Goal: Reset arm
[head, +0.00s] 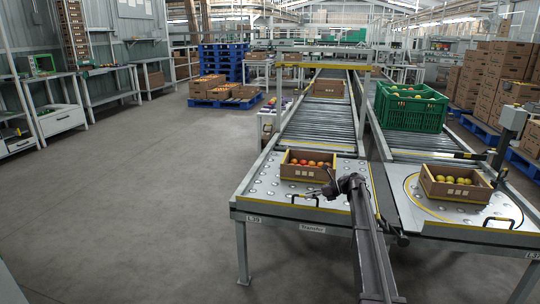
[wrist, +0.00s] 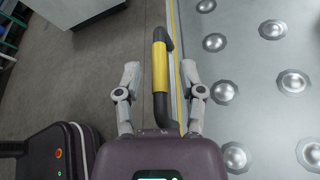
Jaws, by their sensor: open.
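My gripper (wrist: 160,76) is open in the wrist view, one finger on each side of a black handle with a yellow grip (wrist: 160,68). Gaps show between the fingers and the handle; the handle's near end runs down to the gripper body. In the head view my gripper (head: 325,191) is small and dark, low over the front edge of the left transfer table (head: 270,194), beside its handle. My arm reaches out to it from the bottom of the picture.
A carton of red tomatoes (head: 306,173) stands on the left table, close behind my gripper. A carton of yellow fruit (head: 455,196) is on the right table. A green crate (head: 410,118) sits on the right conveyor. The floor at left (head: 130,200) is clear.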

